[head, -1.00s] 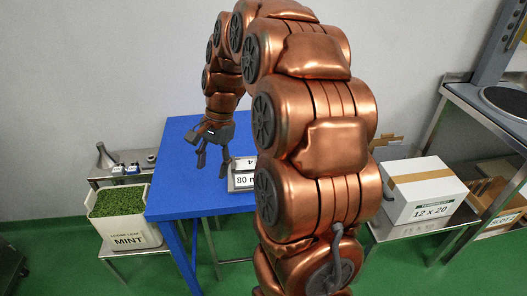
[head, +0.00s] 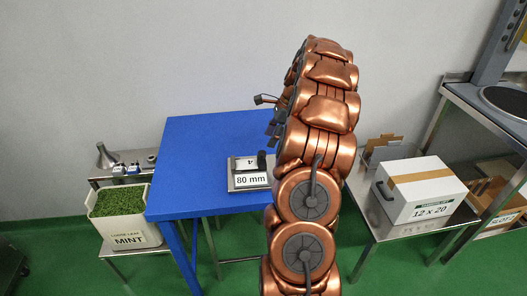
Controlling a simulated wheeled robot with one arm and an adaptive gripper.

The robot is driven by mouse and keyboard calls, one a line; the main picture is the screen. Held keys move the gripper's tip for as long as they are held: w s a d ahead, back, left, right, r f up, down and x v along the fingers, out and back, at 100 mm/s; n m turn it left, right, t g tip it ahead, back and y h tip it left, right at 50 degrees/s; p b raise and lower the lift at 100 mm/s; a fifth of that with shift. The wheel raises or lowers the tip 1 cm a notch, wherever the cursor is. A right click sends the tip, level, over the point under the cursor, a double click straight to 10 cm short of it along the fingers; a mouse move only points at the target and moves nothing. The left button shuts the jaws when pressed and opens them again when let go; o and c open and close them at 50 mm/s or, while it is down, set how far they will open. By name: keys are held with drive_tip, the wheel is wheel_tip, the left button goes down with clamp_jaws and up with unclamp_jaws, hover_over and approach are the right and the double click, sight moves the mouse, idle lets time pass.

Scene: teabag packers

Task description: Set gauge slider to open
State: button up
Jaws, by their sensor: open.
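The gauge (head: 246,185) is a small metal-edged block on the blue table, with a white "80 mm" label on its front. A black upright knob (head: 262,160), apparently its slider, stands at the right part of its top, beside a small white plate marked with a letter. The slider's track is too small to make out. My gripper (head: 266,114) is open and empty, above and behind the gauge and apart from it. It is partly hidden behind my copper arm, with dark fingers pointing left.
The blue table (head: 190,160) is bare left of the gauge. A mint tub (head: 125,215) stands at left below a shelf with a metal funnel (head: 105,157). A white "12 x 20" box (head: 425,190) sits on a steel table at right, with shelving beyond.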

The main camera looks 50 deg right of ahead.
sight(263, 152)
drive_tip(key=shift+p+x, duration=0.8)
drive_tip(key=shift+x, duration=2.8)
clamp_jaws()
